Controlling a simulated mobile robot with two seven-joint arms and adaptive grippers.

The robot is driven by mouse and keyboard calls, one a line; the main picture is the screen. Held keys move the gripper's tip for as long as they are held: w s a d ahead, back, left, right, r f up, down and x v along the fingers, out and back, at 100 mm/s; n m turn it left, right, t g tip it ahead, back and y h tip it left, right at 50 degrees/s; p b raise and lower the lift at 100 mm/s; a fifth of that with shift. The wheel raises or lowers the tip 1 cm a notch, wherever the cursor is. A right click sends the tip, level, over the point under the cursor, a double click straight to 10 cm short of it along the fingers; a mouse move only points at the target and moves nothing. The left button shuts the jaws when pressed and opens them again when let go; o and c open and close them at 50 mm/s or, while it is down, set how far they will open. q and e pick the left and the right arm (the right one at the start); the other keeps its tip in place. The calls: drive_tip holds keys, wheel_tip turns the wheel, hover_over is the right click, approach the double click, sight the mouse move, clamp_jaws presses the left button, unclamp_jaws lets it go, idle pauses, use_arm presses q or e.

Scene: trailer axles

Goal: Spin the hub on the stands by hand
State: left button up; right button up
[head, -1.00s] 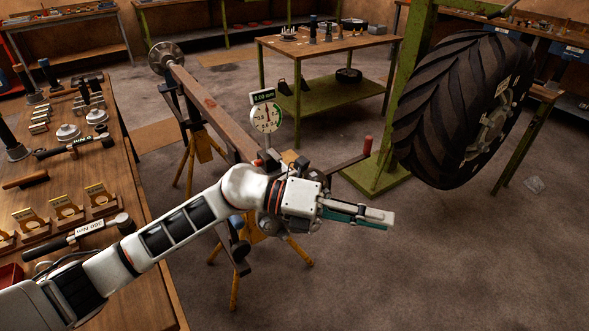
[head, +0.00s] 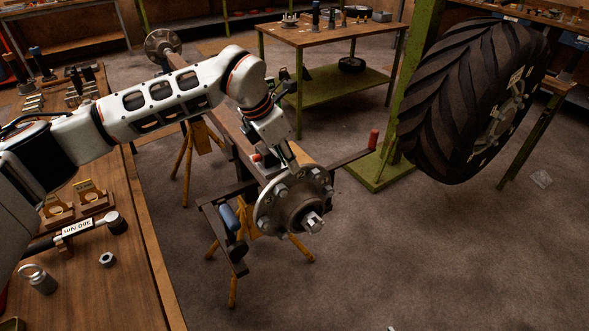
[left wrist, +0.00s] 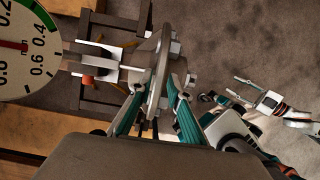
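The grey hub (head: 292,208) with its studded flange sits on the near end of the axle beam (head: 225,115), held up by yellow stands (head: 190,150). My left gripper (head: 293,165) points down at the flange's upper rim. In the left wrist view the teal fingers of this gripper (left wrist: 155,90) straddle the flange (left wrist: 155,75), one on each side. They look apart rather than clamped; contact is unclear. The dial gauge (left wrist: 25,45) shows large in the left wrist view. My right gripper (left wrist: 237,92) is empty there, its two fingers spread, well away from the hub.
A large tyre (head: 475,100) hangs at the green frame (head: 385,165) on the right. A wooden bench (head: 130,250) with a torque wrench (head: 75,230) and a loose nut (head: 107,259) is at the left. A green-legged table (head: 330,45) stands behind. The floor right of the hub is clear.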

sight(293, 201)
use_arm(q)
drive_tip(key=shift+x, duration=2.2)
clamp_jaws()
